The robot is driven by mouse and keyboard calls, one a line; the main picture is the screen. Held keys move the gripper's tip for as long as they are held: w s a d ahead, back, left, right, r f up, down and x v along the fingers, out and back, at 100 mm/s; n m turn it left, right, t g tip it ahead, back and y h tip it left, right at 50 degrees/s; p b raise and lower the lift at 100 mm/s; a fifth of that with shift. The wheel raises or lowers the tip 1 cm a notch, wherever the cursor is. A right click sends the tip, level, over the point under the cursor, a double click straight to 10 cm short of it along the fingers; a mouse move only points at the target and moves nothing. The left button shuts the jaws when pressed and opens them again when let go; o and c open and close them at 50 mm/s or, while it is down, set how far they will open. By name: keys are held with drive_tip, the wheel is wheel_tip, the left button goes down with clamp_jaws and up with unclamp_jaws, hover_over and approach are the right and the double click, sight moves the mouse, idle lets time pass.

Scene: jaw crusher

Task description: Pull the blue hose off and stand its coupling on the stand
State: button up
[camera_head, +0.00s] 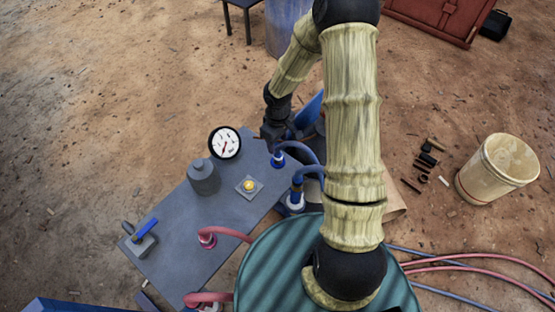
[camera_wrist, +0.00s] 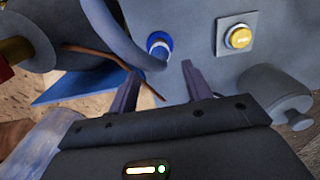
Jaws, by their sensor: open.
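A blue hose (camera_head: 300,149) arches from a blue coupling (camera_head: 278,160) at the far right edge of the grey panel (camera_head: 225,222). In the wrist view the blue coupling (camera_wrist: 159,44) is seated on the panel, with the hose (camera_wrist: 112,32) curving up and left from it. My gripper (camera_head: 274,137) is above and beside this coupling. In the wrist view its two fingers (camera_wrist: 160,82) are apart and empty, with the coupling beyond their tips. A second blue coupling (camera_head: 295,200) has a pale base. A grey cylinder with a narrower top (camera_head: 203,177) may be the stand; I cannot tell.
A gauge (camera_head: 225,143), a yellow button (camera_head: 249,185) and a blue-handled lever (camera_head: 146,231) sit on the panel. Pink hoses (camera_head: 232,232) join its near side. A green ribbed drum (camera_head: 270,265) stands close by. A bucket (camera_head: 497,167) is at right.

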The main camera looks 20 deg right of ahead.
sight(278, 151)
wheel_tip(278, 151, down, 9)
drive_tip(key=b, duration=0.7)
drive_tip(key=shift+r, duration=0.1)
idle(1.4)
clamp_jaws()
drive_tip(key=shift+r, duration=0.15)
drive_tip(key=shift+r+p, duration=2.85)
